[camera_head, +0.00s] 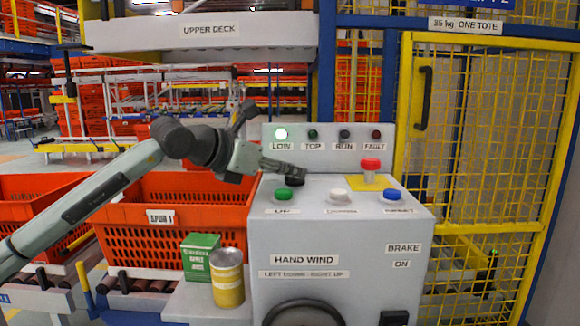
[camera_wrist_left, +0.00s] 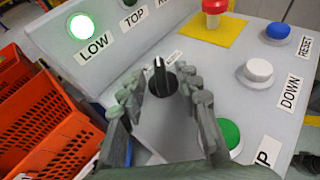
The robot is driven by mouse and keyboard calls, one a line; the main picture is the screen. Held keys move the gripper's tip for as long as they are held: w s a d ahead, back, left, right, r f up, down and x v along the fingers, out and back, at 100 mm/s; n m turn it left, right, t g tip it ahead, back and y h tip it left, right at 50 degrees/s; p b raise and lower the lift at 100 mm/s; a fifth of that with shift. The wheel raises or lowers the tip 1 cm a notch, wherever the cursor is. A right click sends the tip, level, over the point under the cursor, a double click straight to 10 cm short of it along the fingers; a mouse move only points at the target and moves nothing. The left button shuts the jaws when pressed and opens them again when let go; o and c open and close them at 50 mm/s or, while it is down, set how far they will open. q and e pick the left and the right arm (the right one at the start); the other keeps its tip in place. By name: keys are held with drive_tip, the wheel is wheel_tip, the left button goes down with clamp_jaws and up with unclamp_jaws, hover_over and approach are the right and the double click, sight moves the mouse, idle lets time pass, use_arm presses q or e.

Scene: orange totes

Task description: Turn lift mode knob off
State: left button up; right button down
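The lift mode knob is a black rotary knob (camera_wrist_left: 161,78) on the grey console top, its raised grip bar pointing roughly away from me in the left wrist view. In the head view the knob (camera_head: 295,181) is partly hidden by my gripper. My left gripper (camera_head: 296,170) reaches over the console from the left. In the left wrist view the left gripper (camera_wrist_left: 164,92) is open, with one finger on each side of the knob in the picture. Gaps show between the fingers and the knob. The label behind the knob is too small to read surely. My right gripper is not in view.
A green button (camera_head: 283,194), a white button (camera_head: 339,195), a blue button (camera_head: 392,195) and a red button (camera_head: 370,164) stand on the console close by. The LOW lamp (camera_head: 281,134) is lit. A can (camera_head: 228,279) and a green box (camera_head: 199,257) stand left of the console.

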use_arm(q)
drive_tip(key=shift+w+d+f, duration=0.25)
drive_tip(key=shift+w+d, duration=0.15)
drive_tip(key=shift+w, duration=0.05)
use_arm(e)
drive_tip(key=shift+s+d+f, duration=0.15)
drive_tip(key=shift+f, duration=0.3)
use_arm(q)
clamp_jaws()
